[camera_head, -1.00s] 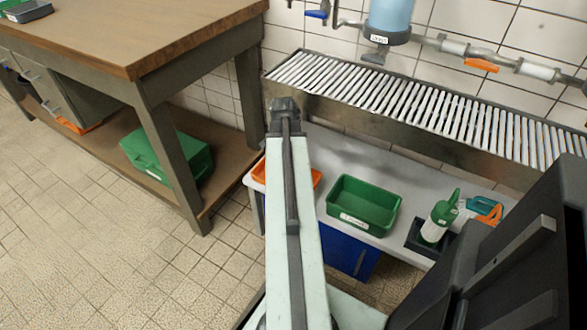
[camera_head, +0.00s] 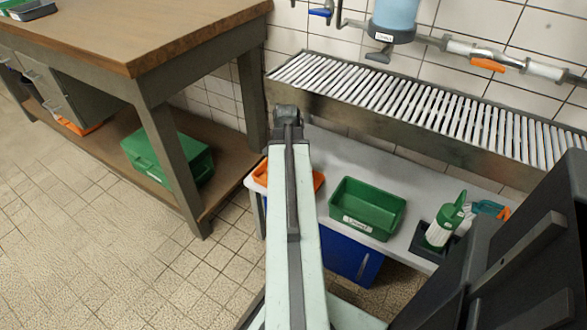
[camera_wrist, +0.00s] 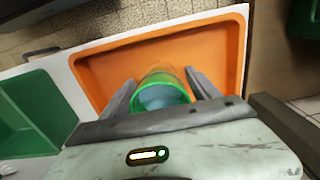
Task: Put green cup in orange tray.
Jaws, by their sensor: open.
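The orange tray (camera_wrist: 226,40) fills much of the wrist view. In the head view it shows on the low grey bench as orange edges on both sides of my arm (camera_head: 261,174). The green cup (camera_wrist: 162,96) is within the tray's outline in the wrist view, its round mouth towards the camera. Whether its base touches the tray floor is hidden. My gripper (camera_wrist: 160,76) is open, with one dark finger on each side of the cup and small gaps showing. In the head view the cup and gripper are hidden behind my arm.
A green bin (camera_head: 367,208) stands right of the tray, its edge close by in the wrist view. A green-topped bottle (camera_head: 443,222) sits further right. A slatted metal rack (camera_head: 420,105) is above the bench. A wooden workbench (camera_head: 135,35) is at left.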

